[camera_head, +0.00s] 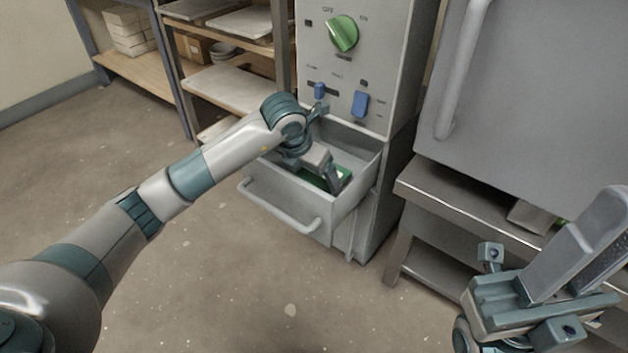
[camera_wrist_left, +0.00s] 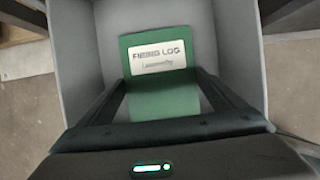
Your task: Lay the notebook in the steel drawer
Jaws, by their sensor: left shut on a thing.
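The steel drawer (camera_head: 283,196) is pulled out of the grey control cabinet, its handle facing the front left. My left gripper (camera_head: 333,186) reaches down inside it. A green notebook (camera_head: 343,173) shows at the fingers, within the drawer walls. In the left wrist view the notebook (camera_wrist_left: 160,62) has a white label reading "FIRING LOG" and lies between the two fingers (camera_wrist_left: 165,95), which are shut on it. I cannot tell whether the notebook touches the drawer floor. My right gripper (camera_head: 575,250) is at the lower right, away from the drawer; its finger opening is not clear.
The cabinet carries a green knob (camera_head: 342,34) and blue switches (camera_head: 360,104) above the drawer. A steel table (camera_head: 465,205) stands to the right, below a large grey door with a bar handle. Shelves (camera_head: 235,85) stand behind left. The floor at front left is clear.

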